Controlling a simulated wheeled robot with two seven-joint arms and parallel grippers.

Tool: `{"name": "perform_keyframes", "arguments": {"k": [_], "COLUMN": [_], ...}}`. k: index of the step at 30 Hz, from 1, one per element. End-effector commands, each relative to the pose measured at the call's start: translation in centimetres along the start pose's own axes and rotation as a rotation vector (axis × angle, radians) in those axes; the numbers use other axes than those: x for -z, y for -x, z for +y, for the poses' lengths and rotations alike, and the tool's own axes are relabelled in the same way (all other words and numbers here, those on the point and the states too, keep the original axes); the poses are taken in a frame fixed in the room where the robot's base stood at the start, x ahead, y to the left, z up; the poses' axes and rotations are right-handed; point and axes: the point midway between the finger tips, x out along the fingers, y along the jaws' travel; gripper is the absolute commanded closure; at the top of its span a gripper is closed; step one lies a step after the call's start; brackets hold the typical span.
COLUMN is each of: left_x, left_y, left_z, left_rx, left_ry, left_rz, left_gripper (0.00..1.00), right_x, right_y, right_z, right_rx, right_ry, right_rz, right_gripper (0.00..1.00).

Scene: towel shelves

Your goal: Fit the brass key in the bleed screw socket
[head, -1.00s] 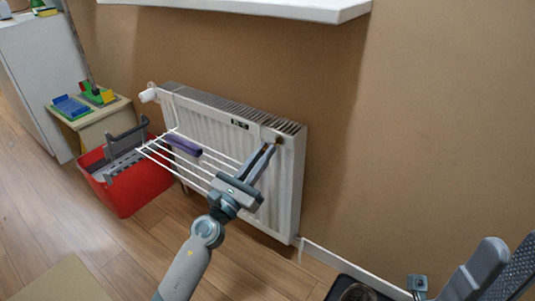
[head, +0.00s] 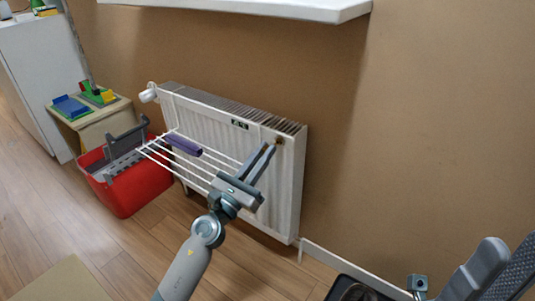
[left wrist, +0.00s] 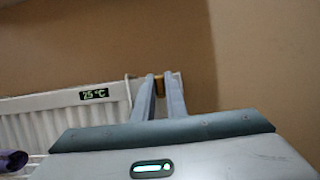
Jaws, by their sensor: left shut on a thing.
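My left gripper (head: 266,152) is at the upper right corner of the white radiator (head: 292,190), its fingers pointing up and away from me. It is shut on the brass key (left wrist: 159,84), a small brass-coloured piece between the fingertips in the left wrist view. In the head view a small brownish spot (head: 279,141) shows just past the fingertips, against the radiator's corner. The bleed screw socket cannot be made out, so I cannot tell whether the key touches or sits in it. My right gripper is not in view.
A white wire rack (head: 172,166) with a purple roll (head: 184,144) hangs on the radiator front, left of my arm. A red crate (head: 128,192) stands on the floor at left. A white sill (head: 260,8) juts out above. Grey objects (head: 480,270) fill the lower right.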

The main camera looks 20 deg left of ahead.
Motion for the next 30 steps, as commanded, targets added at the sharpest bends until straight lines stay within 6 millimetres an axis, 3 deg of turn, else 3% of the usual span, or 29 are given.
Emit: {"name": "perform_keyframes", "arguments": {"k": [30], "left_x": [0.7], "left_y": [-1.5], "left_z": [0.0], "left_rx": [0.000], "left_ry": [0.000], "left_rz": [0.000], "left_gripper": [1.00], "right_x": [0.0], "right_y": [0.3], "right_z": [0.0], "right_rx": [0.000], "right_ry": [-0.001], "right_rz": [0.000], "right_gripper": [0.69]}}
